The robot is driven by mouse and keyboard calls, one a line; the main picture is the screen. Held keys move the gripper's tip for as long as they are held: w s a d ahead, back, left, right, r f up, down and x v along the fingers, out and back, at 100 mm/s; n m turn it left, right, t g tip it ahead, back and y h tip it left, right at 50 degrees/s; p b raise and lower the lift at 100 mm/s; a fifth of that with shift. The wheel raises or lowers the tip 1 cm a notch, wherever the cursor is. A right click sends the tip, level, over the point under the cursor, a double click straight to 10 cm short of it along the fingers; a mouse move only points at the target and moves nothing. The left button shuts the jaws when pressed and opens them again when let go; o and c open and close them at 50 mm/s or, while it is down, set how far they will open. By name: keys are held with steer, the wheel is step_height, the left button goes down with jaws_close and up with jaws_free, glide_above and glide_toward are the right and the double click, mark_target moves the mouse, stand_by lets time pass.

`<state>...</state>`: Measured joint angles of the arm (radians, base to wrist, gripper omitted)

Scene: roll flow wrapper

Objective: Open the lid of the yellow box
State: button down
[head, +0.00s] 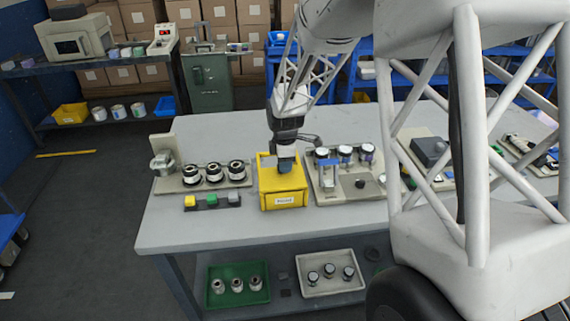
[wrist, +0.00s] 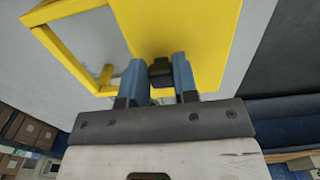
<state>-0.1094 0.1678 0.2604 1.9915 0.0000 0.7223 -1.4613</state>
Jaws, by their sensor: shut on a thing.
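The yellow box (head: 284,198) stands near the front edge of the grey table, with a white label on its front. My gripper (head: 286,165) points down at the top of the box. In the wrist view, the blue fingers of my gripper (wrist: 159,78) are shut on a small black knob (wrist: 160,69) on a flat yellow panel, the lid (wrist: 185,25). A thin yellow frame (wrist: 68,58) shows left of the panel with grey inside it. The gripper hides part of the box top, and I cannot tell how far the lid is raised.
Left of the box is a fixture with several dark-ringed rolls (head: 213,172) and a row of coloured buttons (head: 212,201). Close on the right is a panel with upright cylinders (head: 345,154). A green tray (head: 238,284) and a pale tray (head: 330,273) lie below the tabletop.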

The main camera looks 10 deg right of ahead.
steer(key=w, duration=0.8)
steer(key=shift+w, duration=0.4)
steer(key=c, duration=0.9)
jaws_free()
steer(key=shift+r, duration=3.9)
